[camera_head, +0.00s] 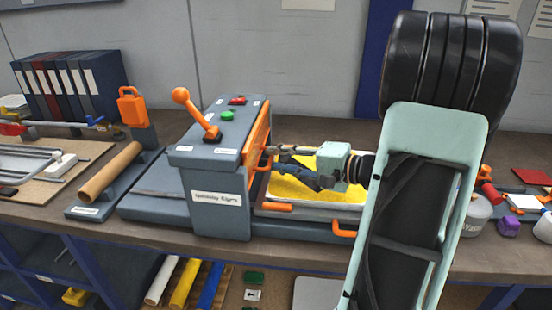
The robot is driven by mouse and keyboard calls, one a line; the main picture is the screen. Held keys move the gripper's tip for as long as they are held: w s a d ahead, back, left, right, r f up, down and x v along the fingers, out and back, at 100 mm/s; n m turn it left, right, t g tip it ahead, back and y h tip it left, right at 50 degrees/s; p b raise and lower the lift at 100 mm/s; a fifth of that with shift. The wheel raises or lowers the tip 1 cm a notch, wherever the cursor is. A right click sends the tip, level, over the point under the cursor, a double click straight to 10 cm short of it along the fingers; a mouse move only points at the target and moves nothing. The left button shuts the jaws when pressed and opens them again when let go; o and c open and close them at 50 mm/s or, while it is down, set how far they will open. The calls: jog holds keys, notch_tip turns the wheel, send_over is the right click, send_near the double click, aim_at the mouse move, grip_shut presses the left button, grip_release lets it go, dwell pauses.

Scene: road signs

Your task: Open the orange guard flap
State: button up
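The orange guard flap (257,134) is on the right side of the grey machine housing (213,180). It looks like a narrow, upright orange panel, seen almost edge-on and close to the housing, so its exact angle is hard to tell. My gripper (268,157) reaches in from the right. Its fingertips are at the lower right part of the flap, close to or touching it; I cannot tell which. The fingers are small and dark here, and whether they are open or shut is unclear.
A tray with yellow contents (318,211) lies under my gripper, with orange handles at its front. An orange-knobbed lever (181,96) and red and green buttons top the housing. A cardboard-coloured roll (110,172) lies left. Several pots (476,214) stand right, beyond my arm.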

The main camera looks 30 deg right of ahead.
jog(key=shift+w+a, duration=0.25)
jog(key=shift+w, duration=0.2)
jog(key=shift+c, duration=0.2)
grip_shut()
